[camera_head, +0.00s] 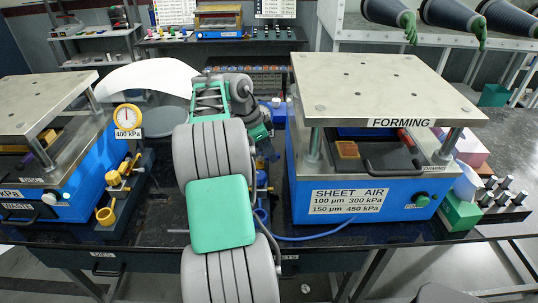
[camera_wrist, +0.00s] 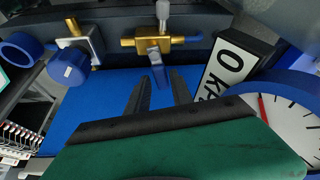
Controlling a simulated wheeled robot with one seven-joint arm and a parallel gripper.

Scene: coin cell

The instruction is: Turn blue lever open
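The blue lever (camera_wrist: 160,76) hangs down from a brass valve (camera_wrist: 146,43) in the top middle of the wrist view. My gripper (camera_wrist: 159,84) is open, with its two dark fingers pointing at the lever. One fingertip is to the left of the lever and one to the right, with a visible gap between them. I cannot tell whether either finger touches the lever, or how far away it is in depth. In the head view my arm covers the middle of the bench and hides the lever.
A blue knob (camera_wrist: 68,67) on a brass fitting stands left of the lever. A gauge (camera_wrist: 298,115) and a black-and-white sign (camera_wrist: 230,64) stand close on the right. The blue FORMING press (camera_head: 300,184) is right of my arm in the head view.

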